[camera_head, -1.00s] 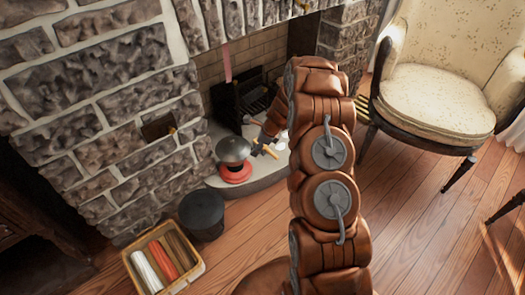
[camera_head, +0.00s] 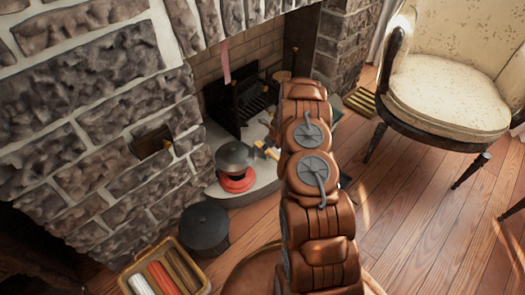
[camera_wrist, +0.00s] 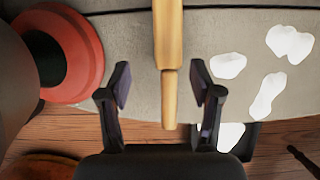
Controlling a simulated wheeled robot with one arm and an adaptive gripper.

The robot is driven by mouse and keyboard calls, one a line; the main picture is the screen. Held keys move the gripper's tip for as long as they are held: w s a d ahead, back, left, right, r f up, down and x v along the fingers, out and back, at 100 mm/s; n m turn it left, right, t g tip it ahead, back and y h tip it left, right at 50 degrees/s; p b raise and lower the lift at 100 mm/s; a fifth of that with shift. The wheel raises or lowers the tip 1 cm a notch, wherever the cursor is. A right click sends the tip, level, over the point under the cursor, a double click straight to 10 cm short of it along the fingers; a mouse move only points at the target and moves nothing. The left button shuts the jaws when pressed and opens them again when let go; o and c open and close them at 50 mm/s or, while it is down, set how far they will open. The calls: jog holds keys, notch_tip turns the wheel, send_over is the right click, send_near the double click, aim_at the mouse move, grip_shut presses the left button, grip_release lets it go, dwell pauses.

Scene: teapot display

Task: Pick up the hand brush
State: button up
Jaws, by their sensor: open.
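The hand brush shows in the wrist view as a pale wooden handle (camera_wrist: 168,42) running down from the top edge, narrowing to a thinner end. My gripper (camera_wrist: 163,82) is open, with one finger on each side of the narrow handle end and a gap on both sides. The brush's bristles are not visible. In the head view, a small tan piece (camera_head: 266,151) on the hearth beside my arm may be the brush. My gripper is mostly hidden behind my arm there.
A red round base (camera_wrist: 62,55) is left of my gripper; in the head view a grey pot (camera_head: 234,155) sits on it. White pieces (camera_wrist: 268,96) lie on the stone hearth (camera_wrist: 125,30) to the right. A black bucket (camera_head: 205,228) and armchair (camera_head: 445,85) flank the open floor.

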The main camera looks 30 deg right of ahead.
aim_at(268, 151)
jog(key=shift+w+d+f, duration=0.2)
jog(key=shift+f, duration=0.5)
jog(key=x, duration=0.1)
jog(key=b+x, duration=0.2)
jog(key=x, duration=0.1)
jog(key=shift+s+d, duration=0.15)
jog(key=shift+d, duration=0.2)
jog(key=shift+w+a+f, duration=0.1)
jog(key=shift+w+f, duration=0.15)
jog(key=shift+f, duration=0.1)
grip_shut()
jog(key=shift+r, duration=0.1)
notch_tip(268, 151, up, 4)
jog(key=shift+s+f+p, duration=0.1)
jog(key=shift+s+p, duration=0.05)
jog(key=shift+p, duration=0.7)
jog(key=s+a, duration=0.3)
jog(key=s, duration=1.2)
jog(key=shift+s+r, duration=0.2)
jog(key=shift+r, duration=0.3)
